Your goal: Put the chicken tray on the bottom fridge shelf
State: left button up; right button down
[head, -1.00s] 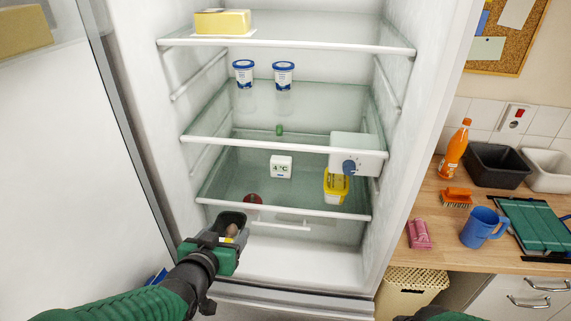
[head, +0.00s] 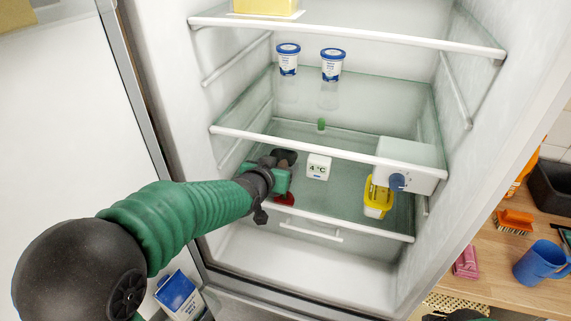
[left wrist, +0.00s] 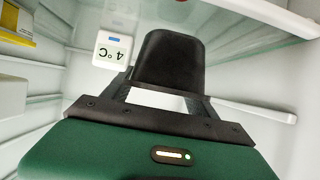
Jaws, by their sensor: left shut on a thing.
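My left gripper (head: 284,168) is shut on a dark tray (head: 287,156), the chicken tray, inside the fridge. The tray is in the space between the middle shelf and the bottom shelf (head: 345,223), toward the left side. In the left wrist view the black tray (left wrist: 168,60) sticks out beyond the green gripper body, with a white patch at its near end. Its contents are hidden from this angle. I cannot tell whether the tray touches the bottom shelf.
On the bottom shelf are a red item (head: 284,199) just below the gripper, a white thermometer (head: 318,167) reading 4 °C and a yellow tub (head: 378,197). Glass between thermometer and tub looks clear. The middle shelf's front bar (head: 290,141) runs just above the tray.

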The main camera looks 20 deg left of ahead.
aim_at(282, 159)
pick_arm(q)
jog(key=w, duration=0.3)
jog(key=shift+w+d, duration=0.15)
notch_tip(282, 159, down, 3)
jog(key=shift+p, duration=0.5)
jog(key=shift+w+f, duration=0.15)
jog(key=shift+f, duration=0.05)
jog(key=o, duration=1.3)
jog(key=b+v, duration=0.1)
jog(key=v, duration=1.1)
